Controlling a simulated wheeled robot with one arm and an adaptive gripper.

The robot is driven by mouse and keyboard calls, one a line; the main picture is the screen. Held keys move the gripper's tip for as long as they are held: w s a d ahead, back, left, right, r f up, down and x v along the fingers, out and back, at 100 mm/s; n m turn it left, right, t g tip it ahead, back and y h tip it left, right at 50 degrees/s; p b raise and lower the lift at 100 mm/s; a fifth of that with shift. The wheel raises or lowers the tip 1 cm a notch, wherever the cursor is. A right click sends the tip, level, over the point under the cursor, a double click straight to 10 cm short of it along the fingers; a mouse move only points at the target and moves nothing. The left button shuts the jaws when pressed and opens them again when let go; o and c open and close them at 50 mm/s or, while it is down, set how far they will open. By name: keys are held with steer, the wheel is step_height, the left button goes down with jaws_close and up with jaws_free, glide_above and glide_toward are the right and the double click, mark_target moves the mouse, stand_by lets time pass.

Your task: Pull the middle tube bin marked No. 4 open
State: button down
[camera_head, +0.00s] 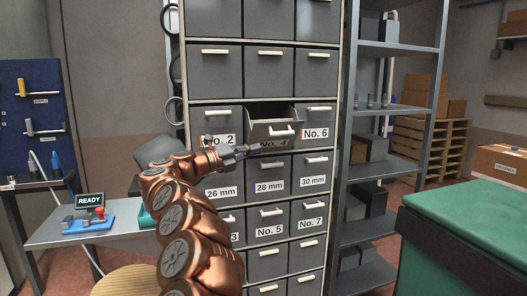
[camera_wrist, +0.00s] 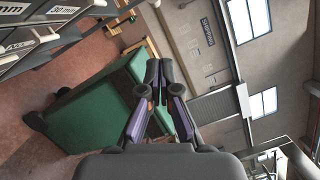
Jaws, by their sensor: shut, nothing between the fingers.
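The No. 4 bin (camera_head: 273,132) is in the middle column of the grey bin cabinet (camera_head: 337,100) in the head view. It stands out from its neighbours, with its dark inside showing above its front. Its label is partly hidden behind my gripper. My gripper (camera_head: 259,147) is in front of the lower part of this bin, below its white handle (camera_head: 282,133). Its fingers are together and empty; I cannot tell whether they touch the bin. The wrist view shows the closed fingertips (camera_wrist: 158,70) pointing away from the cabinet, which is at the upper left.
Bins No. 2 (camera_head: 217,124) and No. 6 (camera_head: 315,123) flank it, looking closed. A metal shelf rack (camera_head: 430,60) stands to the right. A green-topped cabinet (camera_head: 480,215) is at the right front. A small table with a READY sign (camera_head: 91,200) is at the left.

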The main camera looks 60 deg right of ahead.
steer(key=shift+w+a, duration=0.15)
steer(key=shift+a, duration=0.1)
